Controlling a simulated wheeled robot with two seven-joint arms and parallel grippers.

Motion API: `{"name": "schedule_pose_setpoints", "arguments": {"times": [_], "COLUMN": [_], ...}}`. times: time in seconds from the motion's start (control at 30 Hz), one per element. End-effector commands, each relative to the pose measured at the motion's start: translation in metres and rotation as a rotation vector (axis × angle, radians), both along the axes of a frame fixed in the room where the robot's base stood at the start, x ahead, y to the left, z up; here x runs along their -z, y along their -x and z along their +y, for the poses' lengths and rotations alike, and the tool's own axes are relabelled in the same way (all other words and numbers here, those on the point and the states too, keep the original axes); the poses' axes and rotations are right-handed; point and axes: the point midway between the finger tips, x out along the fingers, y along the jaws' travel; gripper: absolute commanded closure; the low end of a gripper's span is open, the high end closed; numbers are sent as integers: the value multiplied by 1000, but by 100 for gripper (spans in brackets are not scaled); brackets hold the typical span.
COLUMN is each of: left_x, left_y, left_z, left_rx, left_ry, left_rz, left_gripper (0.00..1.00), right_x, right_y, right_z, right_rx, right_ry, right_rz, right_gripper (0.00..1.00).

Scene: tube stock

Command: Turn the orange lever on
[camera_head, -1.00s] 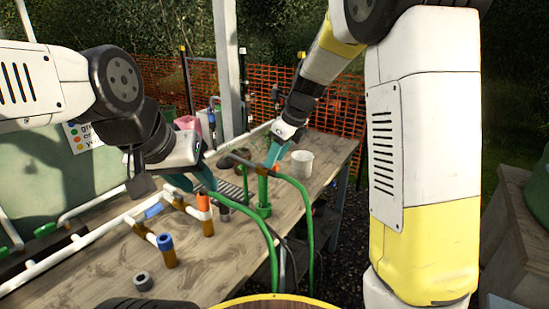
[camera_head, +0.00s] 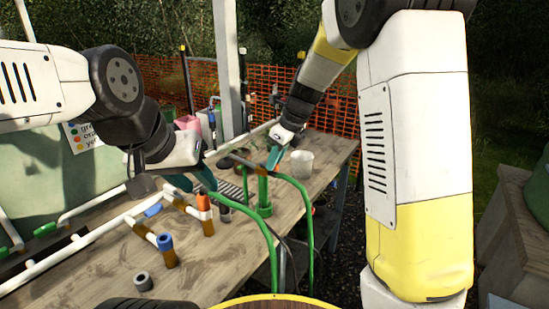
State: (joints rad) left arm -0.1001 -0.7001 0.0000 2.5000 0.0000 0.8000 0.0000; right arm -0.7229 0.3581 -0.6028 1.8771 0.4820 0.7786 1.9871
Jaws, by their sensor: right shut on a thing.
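The orange lever (camera_head: 203,201) looks like an orange piece on top of a short brown pipe, on the bench's white pipe run. A blue cap (camera_head: 165,241) tops a similar pipe beside it. My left gripper (camera_head: 205,182) has its teal fingers just above and behind the orange piece. I cannot tell if they touch it or how far apart they are. My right gripper (camera_head: 273,157) is further back, shut on the brown fitting (camera_head: 262,169) at the top of the green pipe (camera_head: 264,190). The fingers partly hide the fitting.
Green hoses (camera_head: 307,225) arch over the bench's front edge. A grey ring (camera_head: 143,281) lies at the front. A white post (camera_head: 227,70) and orange netting (camera_head: 320,105) stand behind.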

Motion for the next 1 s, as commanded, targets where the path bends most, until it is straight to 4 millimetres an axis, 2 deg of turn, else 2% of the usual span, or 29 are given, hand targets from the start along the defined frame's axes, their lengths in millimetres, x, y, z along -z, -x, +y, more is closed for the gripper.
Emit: {"name": "schedule_pose_setpoints", "arguments": {"times": [0.37,1.0], "left_x": [0,0], "left_y": [0,0], "left_z": [0,0], "left_rx": [0,0], "left_ry": [0,0], "left_rz": [0,0], "left_gripper": [64,64], "right_x": [0,0], "right_y": [-9,-34], "right_z": [-5,-6], "right_rx": [-200,-807], "right_ry": [0,4], "right_rz": [-2,-8], "right_gripper": [100,100]}}
